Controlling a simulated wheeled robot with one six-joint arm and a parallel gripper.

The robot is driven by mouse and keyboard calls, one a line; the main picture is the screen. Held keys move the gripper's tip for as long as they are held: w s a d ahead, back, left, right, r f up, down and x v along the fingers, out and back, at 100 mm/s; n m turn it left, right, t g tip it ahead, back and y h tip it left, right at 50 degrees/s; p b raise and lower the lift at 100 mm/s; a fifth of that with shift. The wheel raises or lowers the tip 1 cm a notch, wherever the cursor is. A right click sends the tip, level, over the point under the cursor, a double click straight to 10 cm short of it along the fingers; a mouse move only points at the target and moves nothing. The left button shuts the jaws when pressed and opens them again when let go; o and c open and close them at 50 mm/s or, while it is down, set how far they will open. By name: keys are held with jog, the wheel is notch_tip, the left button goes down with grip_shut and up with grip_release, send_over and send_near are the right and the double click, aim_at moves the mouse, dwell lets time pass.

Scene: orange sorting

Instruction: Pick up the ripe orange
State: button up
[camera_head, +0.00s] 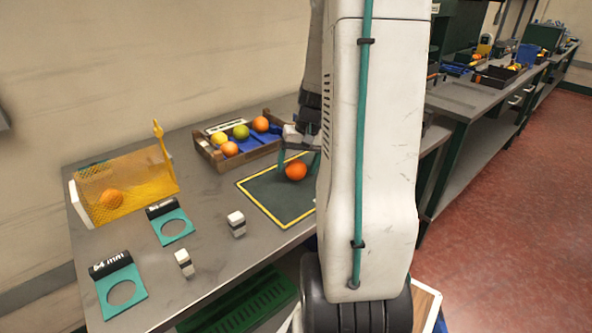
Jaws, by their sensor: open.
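A ripe-looking orange (296,170) lies on the dark mat with a yellow border (262,191). My gripper (299,160) is open just above and around the orange, with teal fingers pointing down. One finger shows to the left of the orange and one to its right. I cannot tell whether they touch it. My arm covers the right part of the mat. More fruit lies in the wooden crate (208,156): an orange (260,124), another orange (229,149), a green fruit (241,132) and a yellow one (219,139).
A yellow mesh bin (150,180) with an orange (111,198) inside stands at the left. Two teal ring holders (177,228) (122,293) and two small white blocks (236,223) (184,262) are on the grey table.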

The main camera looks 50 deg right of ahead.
jog(key=c, duration=1.1)
